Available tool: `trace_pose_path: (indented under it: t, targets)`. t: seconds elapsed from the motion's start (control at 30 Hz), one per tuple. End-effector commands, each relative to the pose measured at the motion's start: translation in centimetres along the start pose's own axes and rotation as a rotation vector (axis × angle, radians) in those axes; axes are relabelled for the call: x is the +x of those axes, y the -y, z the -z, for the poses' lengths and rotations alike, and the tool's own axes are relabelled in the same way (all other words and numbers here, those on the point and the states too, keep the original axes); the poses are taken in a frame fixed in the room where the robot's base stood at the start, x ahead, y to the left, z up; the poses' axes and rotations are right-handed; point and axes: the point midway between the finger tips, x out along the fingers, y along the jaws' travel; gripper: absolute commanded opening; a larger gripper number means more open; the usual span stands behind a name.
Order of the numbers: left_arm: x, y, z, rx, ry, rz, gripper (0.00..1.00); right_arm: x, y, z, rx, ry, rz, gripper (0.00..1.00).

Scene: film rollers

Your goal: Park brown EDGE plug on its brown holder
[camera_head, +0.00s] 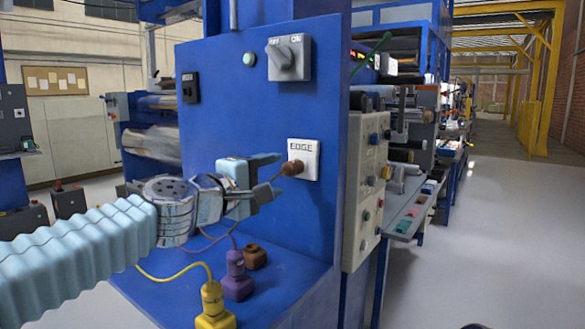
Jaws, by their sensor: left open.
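The brown plug (292,168) sits at the white EDGE socket plate (311,152) on the blue panel, and it appears plugged in. A thin cable runs from it down to the left, partly hidden by my gripper. The brown holder (255,257) stands empty on the blue ledge below, behind the purple plug. My left gripper (272,175) is open just left of the brown plug. Its two fingers point right toward the plug, one higher and one lower, with nothing seen between them. My right gripper is out of view.
A purple plug (237,279) and a yellow plug (213,305) stand on the blue ledge (285,275), with cables trailing left. An OFF/ON rotary switch (289,58) juts out above the socket. A grey button panel (366,190) is to the right.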

Motion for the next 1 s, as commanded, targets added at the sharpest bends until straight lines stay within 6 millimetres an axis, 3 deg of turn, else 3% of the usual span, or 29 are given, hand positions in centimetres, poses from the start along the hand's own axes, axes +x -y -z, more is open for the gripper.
trace_pose_path:
  t: [0.3,0.5,1.0]
  targets:
    - [4.7,-0.1,0.0,-0.002,0.001,0.002,0.60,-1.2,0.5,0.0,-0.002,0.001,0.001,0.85]
    - [6.7,-0.1,0.0,-0.001,0.000,0.001,0.60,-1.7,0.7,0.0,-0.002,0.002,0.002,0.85]
    - [7.5,0.0,0.0,0.000,0.000,0.000,0.60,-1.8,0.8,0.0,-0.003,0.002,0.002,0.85]
